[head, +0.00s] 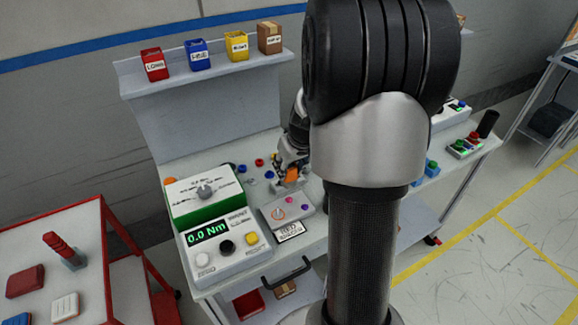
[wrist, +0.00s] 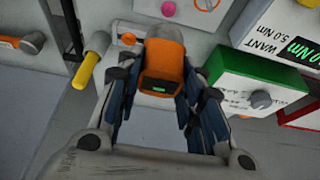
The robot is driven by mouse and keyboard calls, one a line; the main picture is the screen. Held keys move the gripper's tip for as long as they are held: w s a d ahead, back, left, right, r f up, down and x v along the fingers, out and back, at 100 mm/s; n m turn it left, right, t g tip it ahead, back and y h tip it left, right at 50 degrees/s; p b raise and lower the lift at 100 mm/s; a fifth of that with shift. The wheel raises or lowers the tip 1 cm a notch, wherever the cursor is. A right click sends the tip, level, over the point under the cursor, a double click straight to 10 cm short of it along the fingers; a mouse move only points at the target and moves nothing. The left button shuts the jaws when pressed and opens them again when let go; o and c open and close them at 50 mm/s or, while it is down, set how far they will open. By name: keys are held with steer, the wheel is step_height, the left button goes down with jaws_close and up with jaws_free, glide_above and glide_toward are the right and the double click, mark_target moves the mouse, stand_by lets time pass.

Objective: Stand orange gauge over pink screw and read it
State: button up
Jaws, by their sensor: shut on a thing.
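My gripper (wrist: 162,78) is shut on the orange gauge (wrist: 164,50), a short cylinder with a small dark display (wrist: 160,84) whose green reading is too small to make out. In the head view, my gripper (head: 291,160) holds the gauge (head: 292,175) at the back edge of a light grey module (head: 268,229). The pink screw (head: 290,200) is on the module's top, in front of the gauge and apart from it. It also shows in the wrist view (wrist: 169,8), just beyond the gauge. Whether the gauge touches any surface cannot be told.
A torque meter (head: 208,232) reads 0.0 Nm, left of the module; a green box (head: 203,196) with a grey knob stands behind. Coloured knobs dot the bench behind. A red cart (head: 85,218) is at left. Labelled bins (head: 198,55) line the shelf. My arm hides the bench's middle.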

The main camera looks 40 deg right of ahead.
steer(key=shift+b, duration=0.35)
step_height(320, 180, down, 6)
steer(key=b, duration=0.6)
steer(key=shift+f, duration=0.8)
steer(key=shift+f, duration=0.45)
stand_by(0.4)
steer(key=o, duration=1.3)
steer(key=shift+s, duration=0.1)
steer(key=v, duration=1.2)
steer(key=shift+a, duration=0.1)
